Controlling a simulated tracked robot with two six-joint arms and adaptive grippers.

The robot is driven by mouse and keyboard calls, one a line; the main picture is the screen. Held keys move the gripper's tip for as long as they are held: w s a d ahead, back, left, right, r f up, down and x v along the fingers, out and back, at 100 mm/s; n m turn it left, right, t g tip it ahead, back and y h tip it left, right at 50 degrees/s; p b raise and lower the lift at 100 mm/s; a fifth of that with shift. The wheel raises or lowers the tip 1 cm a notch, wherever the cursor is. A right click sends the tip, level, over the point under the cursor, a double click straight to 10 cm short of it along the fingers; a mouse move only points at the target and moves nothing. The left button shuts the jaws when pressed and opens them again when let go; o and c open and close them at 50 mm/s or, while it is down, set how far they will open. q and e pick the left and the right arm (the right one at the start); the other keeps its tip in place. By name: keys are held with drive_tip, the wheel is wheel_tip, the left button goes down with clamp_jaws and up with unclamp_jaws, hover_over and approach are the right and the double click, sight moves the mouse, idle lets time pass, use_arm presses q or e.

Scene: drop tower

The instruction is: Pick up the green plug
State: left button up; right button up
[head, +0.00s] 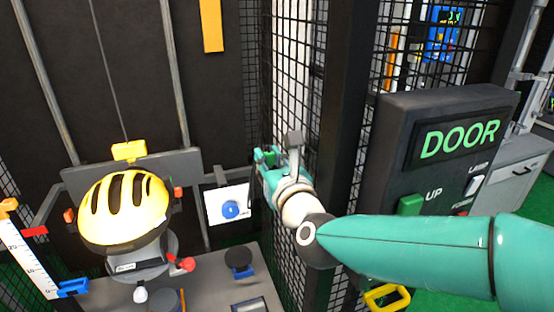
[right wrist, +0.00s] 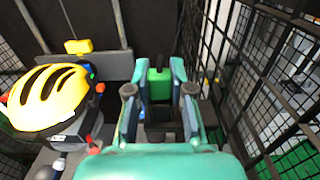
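The green plug (right wrist: 159,84) shows between the two fingers of my right gripper (right wrist: 159,70) in the right wrist view, with a dark block below it. The fingers stand apart on either side of the plug; I cannot tell whether they touch it. In the head view my right gripper (head: 268,158) is beside the mesh wall, with a bit of green at its fingertips; the plug is mostly hidden there. My left gripper is not in view.
A yellow helmet (head: 124,205) sits on a grey stand at the left. A white card with a blue disc (head: 230,208) is near the gripper. Black mesh (head: 290,75) rises close on the right. A DOOR panel (head: 460,140) stands beyond my right arm.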

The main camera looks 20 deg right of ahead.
drive_tip(key=shift+c, duration=1.1)
drive_tip(key=shift+r, duration=0.15)
